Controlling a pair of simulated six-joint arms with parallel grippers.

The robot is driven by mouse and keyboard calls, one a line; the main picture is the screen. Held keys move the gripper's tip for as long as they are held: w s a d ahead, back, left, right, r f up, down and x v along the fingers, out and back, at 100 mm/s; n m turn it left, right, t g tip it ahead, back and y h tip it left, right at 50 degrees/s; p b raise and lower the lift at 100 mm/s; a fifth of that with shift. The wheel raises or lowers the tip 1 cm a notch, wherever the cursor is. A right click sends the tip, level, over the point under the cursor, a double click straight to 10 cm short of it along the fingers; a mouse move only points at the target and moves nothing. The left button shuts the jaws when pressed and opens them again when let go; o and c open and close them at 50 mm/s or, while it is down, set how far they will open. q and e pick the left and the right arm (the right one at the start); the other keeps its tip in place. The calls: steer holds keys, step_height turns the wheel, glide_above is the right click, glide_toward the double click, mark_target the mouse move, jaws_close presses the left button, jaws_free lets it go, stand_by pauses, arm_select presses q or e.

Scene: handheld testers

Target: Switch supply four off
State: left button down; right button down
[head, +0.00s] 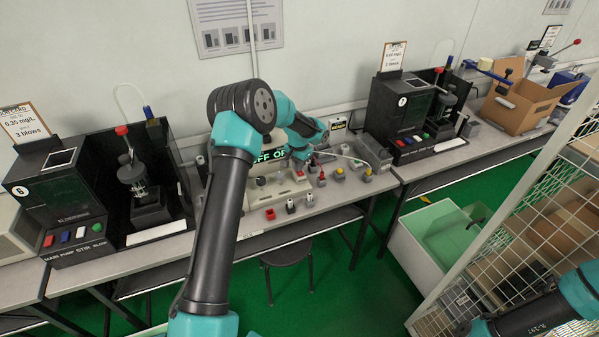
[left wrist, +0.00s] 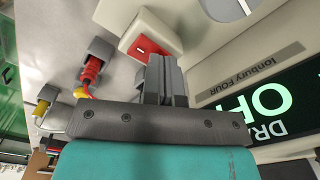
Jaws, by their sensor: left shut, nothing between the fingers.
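The supply labelled FOUR (left wrist: 215,62) is a cream box; in the head view its body (head: 262,195) stands on the middle bench, partly behind my left arm. Its display (left wrist: 268,108) shows green letters, partly cut off, reading "OF" in what I can see. A red rocker switch (left wrist: 148,46) sits in a cream housing. My left gripper (left wrist: 165,62) is shut and empty, its tips close beside the switch housing; I cannot tell whether they touch. In the head view my left gripper (head: 302,157) is small and partly hidden by its wrist. My right gripper is out of view.
A red plug (left wrist: 92,68) in a grey socket and a yellow plug (left wrist: 40,108) are near the gripper. Black testers stand at left (head: 60,205) and right (head: 400,110). A cardboard box (head: 520,105) is at far right. A wire cage (head: 530,220) stands at right.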

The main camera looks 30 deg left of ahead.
arm_select(q)
steer(key=shift+r, duration=3.45)
